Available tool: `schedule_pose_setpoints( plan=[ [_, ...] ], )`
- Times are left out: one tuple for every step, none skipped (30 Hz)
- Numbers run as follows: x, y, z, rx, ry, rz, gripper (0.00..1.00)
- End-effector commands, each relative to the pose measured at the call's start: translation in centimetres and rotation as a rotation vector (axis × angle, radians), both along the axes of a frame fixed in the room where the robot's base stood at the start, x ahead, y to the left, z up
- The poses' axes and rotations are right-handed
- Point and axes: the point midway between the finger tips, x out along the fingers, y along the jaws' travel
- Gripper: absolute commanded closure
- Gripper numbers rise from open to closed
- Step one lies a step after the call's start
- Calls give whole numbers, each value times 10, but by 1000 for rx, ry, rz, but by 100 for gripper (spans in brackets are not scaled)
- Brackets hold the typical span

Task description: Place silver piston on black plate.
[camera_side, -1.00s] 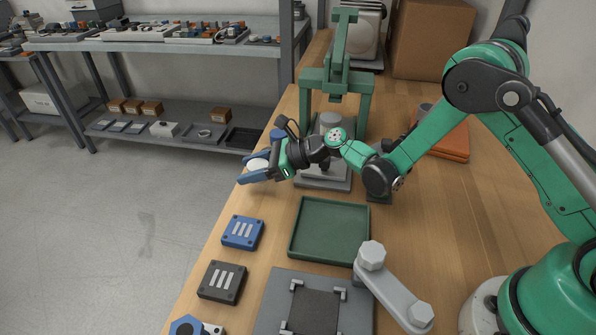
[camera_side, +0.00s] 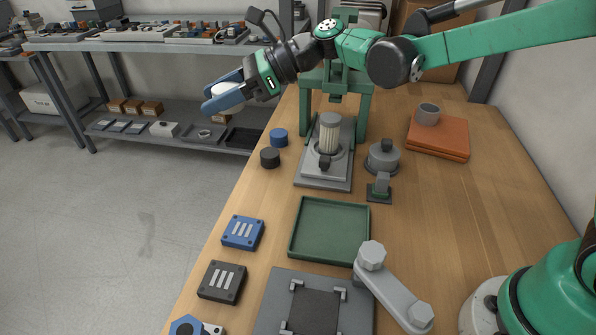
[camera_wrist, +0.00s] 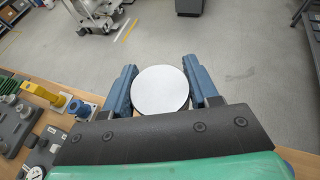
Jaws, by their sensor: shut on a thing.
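My gripper (camera_side: 224,97) is shut on a round silver piece, the silver piston (camera_side: 228,89), and holds it in the air beyond the bench's left edge, near its far end. In the wrist view the piston's (camera_wrist: 160,88) pale flat round face lies between the two blue fingers of my gripper (camera_wrist: 160,86). The rest of the piston is mostly hidden. The black plate (camera_side: 205,284), a square block with three pale bars on top, lies at the bench's near left, far from my gripper. Nothing rests on it.
A similar blue plate (camera_side: 232,232) lies just behind the black one. A green tray (camera_side: 294,238) is right of them. A black puck (camera_side: 270,159) and a blue puck (camera_side: 278,138) stand near the left edge. A green press frame (camera_side: 366,105) rises at the back.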

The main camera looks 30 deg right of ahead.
Motion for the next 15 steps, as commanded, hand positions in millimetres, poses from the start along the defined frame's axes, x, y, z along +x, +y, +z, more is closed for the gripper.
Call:
schedule_pose_setpoints(
  plan=[
    [-13, 18, 1, 0, 1, 105, 100],
    [-22, 29, 1, 1, 1, 175, 100],
    [-35, 42, 2, 1, 0, 274, 100],
    [-45, 51, 3, 0, 0, 350, 100],
    [-56, 60, 5, 1, -1, 423, 100],
    [-70, 70, 7, 2, -1, 521, 100],
    [-80, 76, 8, 2, 0, 592, 100],
    [-90, 82, 10, 2, -2, 659, 100],
    [-102, 88, 12, 2, -1, 738, 100],
    [-109, 91, 13, 2, -2, 791, 100],
    [-116, 94, 15, 2, -2, 837, 100],
    [-123, 96, 16, 2, -2, 888, 100],
    [-128, 97, 16, 1, -2, 917, 100],
    [-131, 98, 16, 2, 0, 942, 100],
    [-134, 99, 13, 1, -1, 963, 100]
  ],
)
